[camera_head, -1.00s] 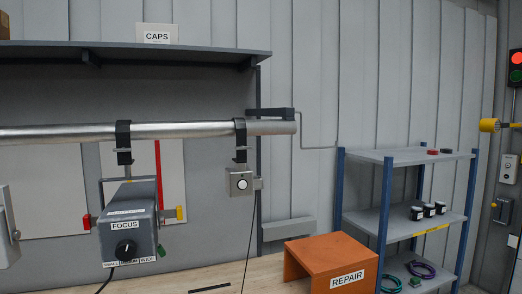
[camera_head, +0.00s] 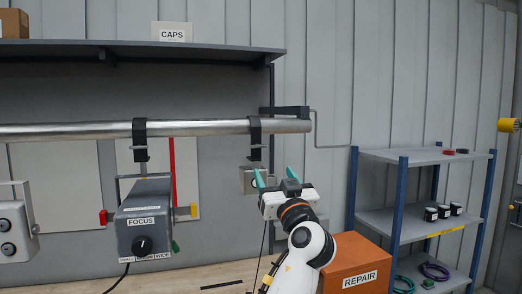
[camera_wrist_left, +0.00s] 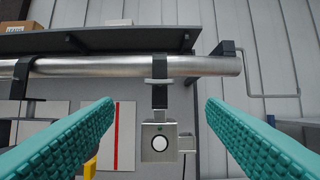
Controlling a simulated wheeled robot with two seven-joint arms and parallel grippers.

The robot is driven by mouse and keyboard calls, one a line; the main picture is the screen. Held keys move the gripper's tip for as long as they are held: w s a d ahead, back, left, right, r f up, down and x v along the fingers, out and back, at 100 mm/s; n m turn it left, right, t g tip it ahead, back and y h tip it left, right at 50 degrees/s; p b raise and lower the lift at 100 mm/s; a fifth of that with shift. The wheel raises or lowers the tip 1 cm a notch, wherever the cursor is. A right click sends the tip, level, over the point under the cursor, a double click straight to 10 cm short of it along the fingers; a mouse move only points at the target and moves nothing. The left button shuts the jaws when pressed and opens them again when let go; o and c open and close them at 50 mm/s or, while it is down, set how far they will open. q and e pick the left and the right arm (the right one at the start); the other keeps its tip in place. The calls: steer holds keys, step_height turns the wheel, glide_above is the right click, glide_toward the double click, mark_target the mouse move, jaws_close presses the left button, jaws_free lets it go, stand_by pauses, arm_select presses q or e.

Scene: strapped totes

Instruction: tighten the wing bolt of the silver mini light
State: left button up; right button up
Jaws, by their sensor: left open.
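The silver mini light (camera_head: 247,183) is a small square box hanging from the silver pipe (camera_head: 210,127) by a black clamp (camera_head: 254,138). In the left wrist view the mini light (camera_wrist_left: 150,153) shows a round white disc on its front and a small block at its right.
A larger grey FOCUS light (camera_head: 145,215) hangs to the left, with a two-knob box (camera_head: 12,228) beyond it. A dark shelf (camera_head: 130,50) runs above the pipe. An orange REPAIR box (camera_head: 358,252) stands below right, near a blue-posted rack (camera_head: 400,215).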

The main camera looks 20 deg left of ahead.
mark_target(260, 146)
arm_select(q)
steer(key=p+x, duration=0.2)
steer(key=x, duration=0.1)
steer(key=p+x, duration=0.2)
steer(key=x, duration=0.2)
steer(key=p+x, duration=0.2)
steer(key=x, duration=0.2)
steer(key=shift+s+d+r, duration=0.1)
steer(key=shift+r, duration=0.15)
steer(key=shift+w+a, duration=0.4)
steer(key=shift+w, duration=0.15)
steer(key=shift+c, duration=0.5)
steer(key=c, duration=0.9)
